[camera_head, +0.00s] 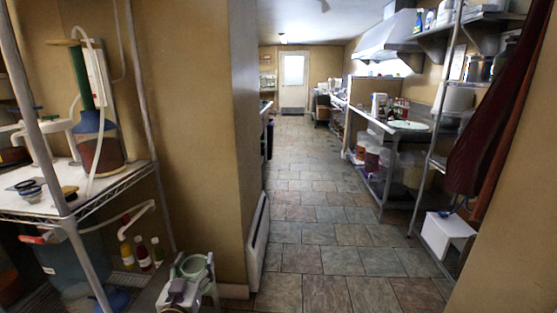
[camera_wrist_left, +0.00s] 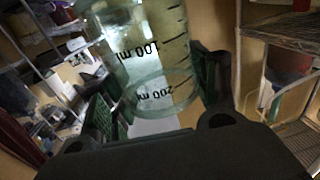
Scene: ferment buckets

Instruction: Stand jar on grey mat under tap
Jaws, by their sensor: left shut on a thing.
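My left gripper (camera_head: 187,280) is low at the bottom of the head view, in front of the wall corner. It is shut on a clear, greenish jar (camera_head: 197,263), whose round rim shows there. In the left wrist view the jar (camera_wrist_left: 160,45) sits between the two dark finger pads (camera_wrist_left: 155,100) and bears 100 ml and 200 ml marks. The jar is held away from the shelves. I cannot clearly make out the grey mat or the tap. My right gripper is not in view.
A wire rack (camera_head: 105,205) on the left carries a blue-and-red vessel (camera_head: 98,145) with white tubing. Below are a dark bucket (camera_head: 85,262) and several small bottles (camera_head: 142,253). The tiled aisle (camera_head: 320,235) is clear. A white box (camera_head: 447,235) stands at right.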

